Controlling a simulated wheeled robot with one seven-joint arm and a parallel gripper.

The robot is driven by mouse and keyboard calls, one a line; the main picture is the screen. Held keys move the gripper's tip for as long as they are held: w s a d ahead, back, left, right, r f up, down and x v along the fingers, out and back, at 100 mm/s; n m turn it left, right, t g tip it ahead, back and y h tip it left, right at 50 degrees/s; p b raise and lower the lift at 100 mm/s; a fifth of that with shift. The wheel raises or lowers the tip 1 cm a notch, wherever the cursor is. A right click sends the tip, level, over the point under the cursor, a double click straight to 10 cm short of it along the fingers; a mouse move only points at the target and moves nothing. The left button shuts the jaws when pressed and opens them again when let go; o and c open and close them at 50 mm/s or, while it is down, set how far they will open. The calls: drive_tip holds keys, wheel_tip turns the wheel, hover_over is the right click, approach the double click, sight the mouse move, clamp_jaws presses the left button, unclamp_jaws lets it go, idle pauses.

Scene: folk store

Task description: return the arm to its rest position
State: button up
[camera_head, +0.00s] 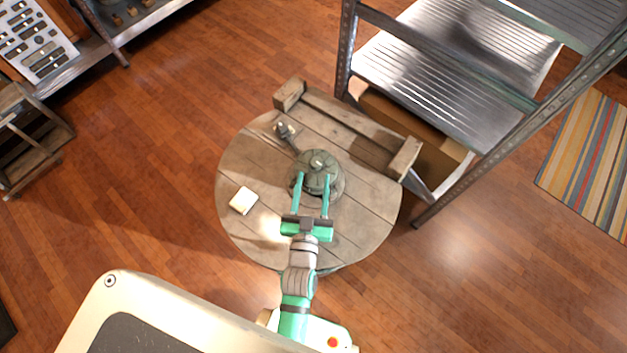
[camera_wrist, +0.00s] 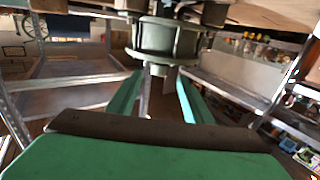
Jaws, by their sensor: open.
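My gripper (camera_head: 313,182) is open, with its two teal fingers spread. Nothing is clearly held between the fingers. My arm reaches in from the bottom of the head view.
A cream block (camera_head: 243,200) and a small dark utensil (camera_head: 287,134) lie on the table. A wooden rack (camera_head: 345,122) is at its far edge. A metal shelf (camera_head: 450,90) stands close at the upper right.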

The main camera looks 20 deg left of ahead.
idle(0.3)
drive_tip(key=s+d+r+m+g+h, duration=0.1)
drive_tip(key=s+d+r+h, duration=0.1)
drive_tip(key=s+d, duration=0.4)
drive_tip(key=s+d+r+m+g+h, duration=0.1)
drive_tip(key=s+d, duration=0.6)
drive_tip(key=s, duration=0.8)
drive_tip(key=shift+d+r+m+h, duration=0.15)
drive_tip(key=shift+r+m+h, duration=0.25)
drive_tip(key=shift+r+h, duration=0.3)
drive_tip(key=shift+s, duration=0.1)
idle(0.7)
